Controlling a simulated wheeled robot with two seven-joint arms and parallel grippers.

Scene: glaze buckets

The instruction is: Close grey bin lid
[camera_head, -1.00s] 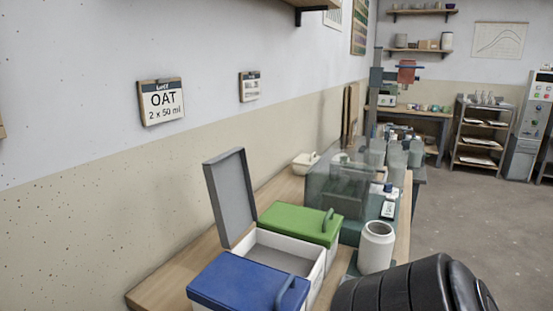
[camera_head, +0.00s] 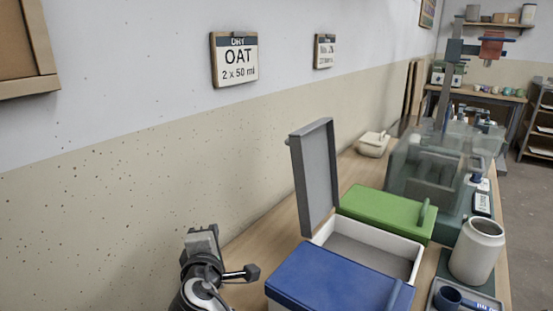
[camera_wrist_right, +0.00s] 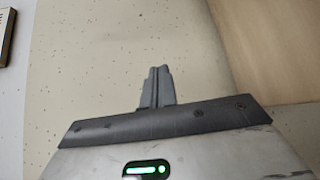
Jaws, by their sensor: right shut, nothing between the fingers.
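The grey lid (camera_head: 315,175) stands nearly upright in the head view, along the wall side of its white bin. The bin is open, and its grey inside (camera_head: 368,252) shows between the blue and green lids. In the right wrist view my right gripper (camera_wrist_right: 157,88) is shut and empty, in front of the wall. The lid is not in that view.
The blue-lidded bin (camera_head: 340,280) is in front and the green-lidded bin (camera_head: 388,212) behind. The speckled wall (camera_head: 130,215) runs close behind the wooden table (camera_head: 270,234).

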